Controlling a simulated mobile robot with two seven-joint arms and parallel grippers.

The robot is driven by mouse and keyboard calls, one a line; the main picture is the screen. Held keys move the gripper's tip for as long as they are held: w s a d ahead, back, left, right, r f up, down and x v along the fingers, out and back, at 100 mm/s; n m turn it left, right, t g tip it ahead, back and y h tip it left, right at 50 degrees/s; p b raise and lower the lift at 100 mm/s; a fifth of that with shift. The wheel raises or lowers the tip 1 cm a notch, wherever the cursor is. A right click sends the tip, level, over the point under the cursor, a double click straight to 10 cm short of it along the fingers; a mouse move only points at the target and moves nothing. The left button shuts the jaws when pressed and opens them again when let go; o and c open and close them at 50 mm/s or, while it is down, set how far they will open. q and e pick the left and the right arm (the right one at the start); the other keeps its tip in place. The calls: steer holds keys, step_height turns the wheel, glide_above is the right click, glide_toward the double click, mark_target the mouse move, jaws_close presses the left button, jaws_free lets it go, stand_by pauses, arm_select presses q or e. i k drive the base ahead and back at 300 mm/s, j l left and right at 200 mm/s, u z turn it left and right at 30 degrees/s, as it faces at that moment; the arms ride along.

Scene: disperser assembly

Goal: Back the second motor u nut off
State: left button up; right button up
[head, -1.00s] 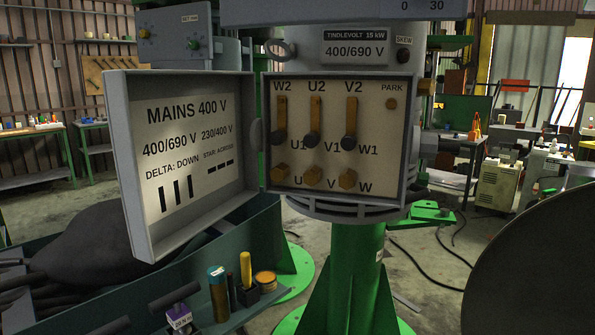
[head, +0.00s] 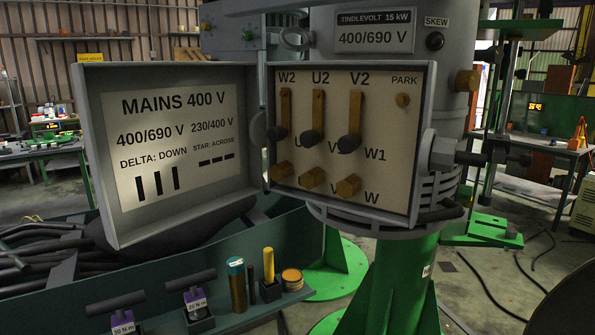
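The open terminal box (head: 428,120) is on the grey motor (head: 455,60) with the 15 kW, 400/690 V plate. Its pale panel has three upright brass links (head: 318,105) under W2, U2 and V2, each with a dark round nut (head: 313,138) at its lower end. Below are three brass hex nuts. The leftmost, the U nut (head: 280,171), is seated on the panel; its U label is hidden at this angle. The middle nut (head: 312,178) is by V and the right nut (head: 348,187) by W. Neither gripper is in view.
The open door (head: 90,160) with the wiring legend hangs left of the box. Below it, a teal tray edge (head: 215,322) bears T-handled tools marked 20 N m (head: 195,300) and 30 N m (head: 124,326), cylinders and a round tin (head: 292,279). A gland (head: 440,152) juts right.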

mark_target(280, 171)
steer(key=i+l, duration=0.1)
steer(key=l, duration=0.7)
steer(key=i+l, duration=0.1)
steer(key=l, duration=0.15)
steer(key=i+l, duration=0.1)
steer(key=l, duration=0.15)
